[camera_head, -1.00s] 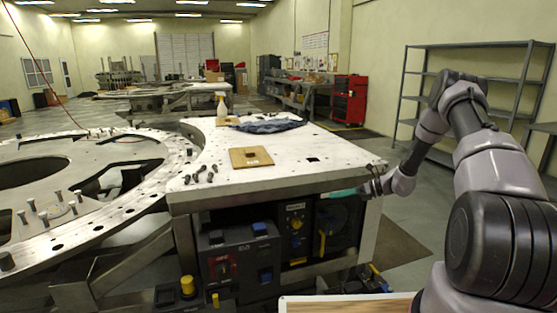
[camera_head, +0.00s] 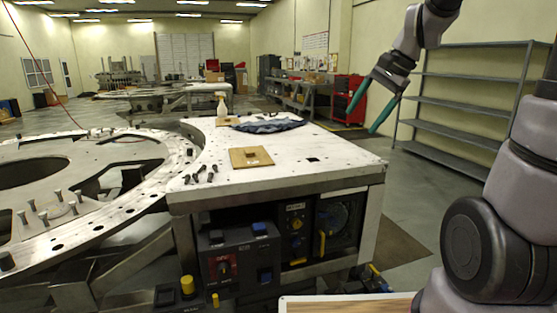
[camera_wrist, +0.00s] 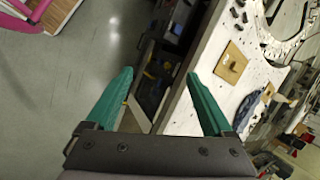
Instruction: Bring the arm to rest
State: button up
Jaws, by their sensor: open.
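My gripper (camera_head: 364,118) is at the upper right in the head view, raised above the level of the white work table (camera_head: 320,150) and off its right end. Its two green fingers are spread apart with nothing between them. In the wrist view my gripper (camera_wrist: 160,95) also shows open and empty, with floor and the table's side beyond the fingers. My arm rises from the lower right and bends over at the top of the head view.
A round metal plate (camera_head: 105,200) is at the left. Grey shelves (camera_head: 465,105) and a red tool cabinet (camera_head: 349,98) stand behind.

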jog(key=s+d+r+n+t+h, duration=0.1)
jog(key=s+r+n+t, duration=0.1)
jog(key=s, duration=0.5)
jog(key=s+d+r+n+t+h, duration=0.1)
jog(key=s+d+r+n+t, duration=0.1)
jog(key=s, duration=0.5)
jog(key=shift+s+d+r+n+h, duration=0.15)
jog(key=shift+s+r+n+h, duration=0.2)
jog(key=shift+n, duration=0.55)
jog(key=shift+w, duration=0.1)
